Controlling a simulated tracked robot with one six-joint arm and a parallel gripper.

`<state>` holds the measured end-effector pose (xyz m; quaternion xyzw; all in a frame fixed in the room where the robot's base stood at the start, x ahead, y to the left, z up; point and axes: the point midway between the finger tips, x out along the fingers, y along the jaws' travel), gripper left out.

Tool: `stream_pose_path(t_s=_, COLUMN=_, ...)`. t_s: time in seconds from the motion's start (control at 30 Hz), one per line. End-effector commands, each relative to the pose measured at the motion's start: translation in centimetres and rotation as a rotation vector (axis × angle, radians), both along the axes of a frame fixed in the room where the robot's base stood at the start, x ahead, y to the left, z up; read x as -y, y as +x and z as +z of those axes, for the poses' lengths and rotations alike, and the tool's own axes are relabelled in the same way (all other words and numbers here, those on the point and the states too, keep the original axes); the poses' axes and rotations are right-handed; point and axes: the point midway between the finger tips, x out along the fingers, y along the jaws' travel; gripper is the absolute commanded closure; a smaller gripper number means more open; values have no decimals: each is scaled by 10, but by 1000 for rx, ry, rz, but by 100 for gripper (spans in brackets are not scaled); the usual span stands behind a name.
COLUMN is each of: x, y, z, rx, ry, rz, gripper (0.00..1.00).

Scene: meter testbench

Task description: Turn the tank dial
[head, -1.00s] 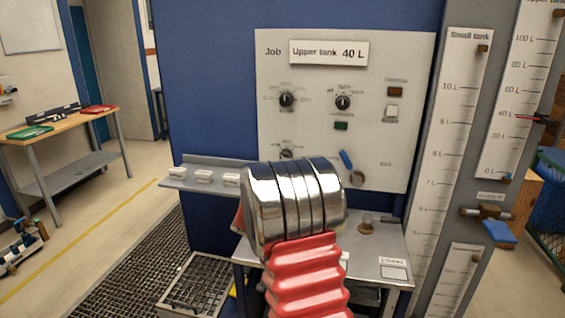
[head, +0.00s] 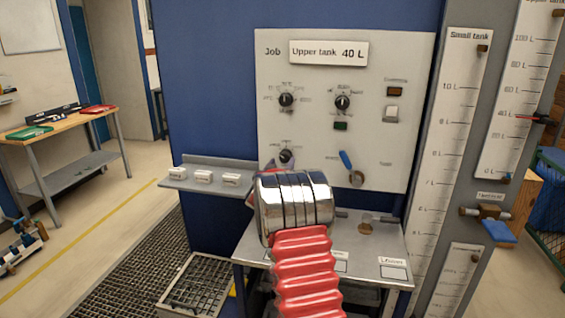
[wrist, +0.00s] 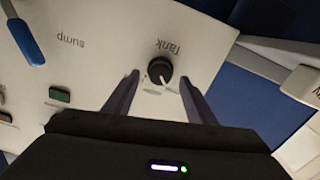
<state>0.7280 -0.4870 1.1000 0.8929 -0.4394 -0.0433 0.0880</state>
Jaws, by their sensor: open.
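The tank dial is a black round knob with a pale pointer mark, on the pale panel under the lettering "Tank". In the wrist view, which is upside down, the tank dial (wrist: 160,69) lies between the tips of my open gripper (wrist: 159,79), one finger on each side. I cannot tell whether the fingers touch it. In the head view the tank dial (head: 286,156) shows at the panel's lower left, just above my silver wrist. My arm hides most of my gripper there.
A blue lever (head: 346,160) sits right of the dial, with a green button (head: 341,126) above. Two more dials (head: 286,100) (head: 342,102) are higher on the panel. A small shelf (head: 205,184) with white blocks juts out at left. A metal bench (head: 350,262) stands below.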

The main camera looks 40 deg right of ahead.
Motion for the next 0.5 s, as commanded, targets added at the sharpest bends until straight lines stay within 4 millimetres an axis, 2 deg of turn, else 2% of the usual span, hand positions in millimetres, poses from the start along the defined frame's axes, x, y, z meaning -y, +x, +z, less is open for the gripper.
stream_pose_path(t_s=0.2, x=16, y=13, z=0, rx=0, ry=0, rz=0, gripper=49)
stream_pose_path(t_s=0.5, x=21, y=17, z=0, rx=-1, ry=1, rz=1, gripper=49)
